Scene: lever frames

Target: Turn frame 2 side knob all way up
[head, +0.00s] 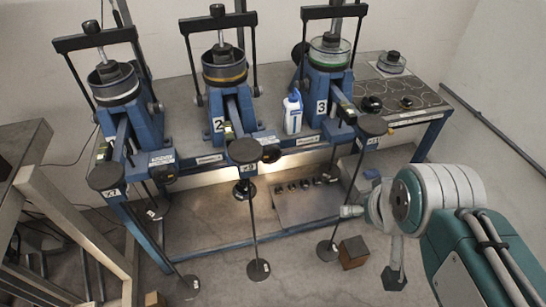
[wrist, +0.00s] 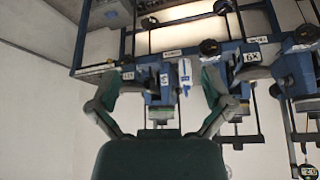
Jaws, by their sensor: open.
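Frame 2 (head: 224,75) is the middle of three blue lever frames in the head view, marked with a white "2" label (head: 218,124). A small dark knob (head: 257,91) shows at its right side; its exact setting is too small to tell. In the wrist view the scene is upside down, and frame 2 (wrist: 237,108) is partly behind the right finger. My gripper (wrist: 158,82) is open and empty, its fingers spread either side of frame 3 (wrist: 160,97) in the picture. In the head view my wrist is at the lower right, apart from frame 2.
Frame 1 (head: 121,100) stands left and frame 3 (head: 329,75) right on the bench. A white and blue bottle (head: 292,113) stands between frames 2 and 3. Lever arms with black discs (head: 245,150) and hanging rods stick out in front. A brown block (head: 353,252) lies on the floor.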

